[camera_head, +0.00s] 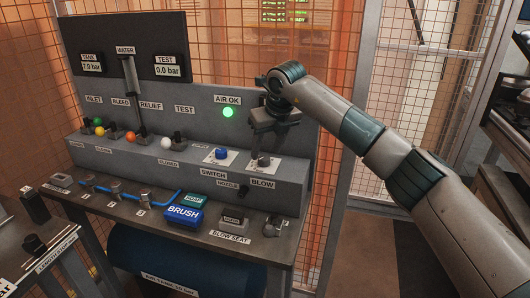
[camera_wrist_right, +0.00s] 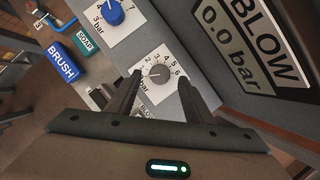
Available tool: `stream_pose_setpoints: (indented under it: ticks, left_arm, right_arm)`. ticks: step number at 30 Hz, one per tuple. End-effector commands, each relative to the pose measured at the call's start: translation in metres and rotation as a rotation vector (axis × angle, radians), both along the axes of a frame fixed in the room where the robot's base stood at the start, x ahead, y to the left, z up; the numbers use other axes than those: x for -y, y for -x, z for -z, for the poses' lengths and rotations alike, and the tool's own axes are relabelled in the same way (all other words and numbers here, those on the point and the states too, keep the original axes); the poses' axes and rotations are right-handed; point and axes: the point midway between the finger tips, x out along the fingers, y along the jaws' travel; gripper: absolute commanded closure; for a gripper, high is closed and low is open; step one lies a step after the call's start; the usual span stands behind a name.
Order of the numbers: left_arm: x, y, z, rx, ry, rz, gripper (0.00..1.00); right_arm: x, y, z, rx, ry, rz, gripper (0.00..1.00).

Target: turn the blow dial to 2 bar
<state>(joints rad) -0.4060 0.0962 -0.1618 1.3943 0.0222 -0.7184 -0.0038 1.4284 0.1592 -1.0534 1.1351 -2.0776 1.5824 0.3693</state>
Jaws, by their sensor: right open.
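The blow dial (camera_head: 264,160) is a small grey knob on a white scale plate on the sloped console, above the BLOW label. In the right wrist view the dial (camera_wrist_right: 159,73) shows a scale with numbers up to 6 and "bar"; its exact setting is too small to tell. My right gripper (camera_head: 268,140) is above the dial, fingers pointing down. In the right wrist view its two open fingers (camera_wrist_right: 160,85) stand either side of the dial, apart from it. A BLOW display (camera_wrist_right: 240,35) reads 0.0 bar. My left gripper is not in view.
A blue switch dial (camera_head: 221,153) sits just left of the blow dial. A lit green AIR OK lamp (camera_head: 228,112) is on the upright panel. A blue BRUSH block (camera_head: 184,217) and a blow seat (camera_head: 233,218) are on the lower bench. Orange mesh fencing stands behind.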

Motion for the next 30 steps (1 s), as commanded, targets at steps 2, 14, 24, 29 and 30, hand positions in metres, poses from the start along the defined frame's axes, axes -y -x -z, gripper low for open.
stream_pose_setpoints:
  ticks: [2,14,24,29,30]
  left_arm:
    - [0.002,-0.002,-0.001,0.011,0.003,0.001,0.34]
    - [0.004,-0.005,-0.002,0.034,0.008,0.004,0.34]
    - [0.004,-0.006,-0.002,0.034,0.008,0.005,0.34]
    - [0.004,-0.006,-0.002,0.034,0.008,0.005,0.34]
    - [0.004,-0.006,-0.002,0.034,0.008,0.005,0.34]
  right_arm:
    - [-0.003,-0.003,0.01,-0.002,-0.002,0.0,0.53]
    - [-0.006,-0.011,0.028,0.0,-0.001,0.0,0.53]
    - [-0.006,-0.01,0.028,0.0,-0.001,0.0,0.91]
    - [-0.006,-0.01,0.028,0.001,-0.001,0.001,0.94]
    - [-0.006,-0.01,0.028,0.001,-0.001,0.002,0.94]
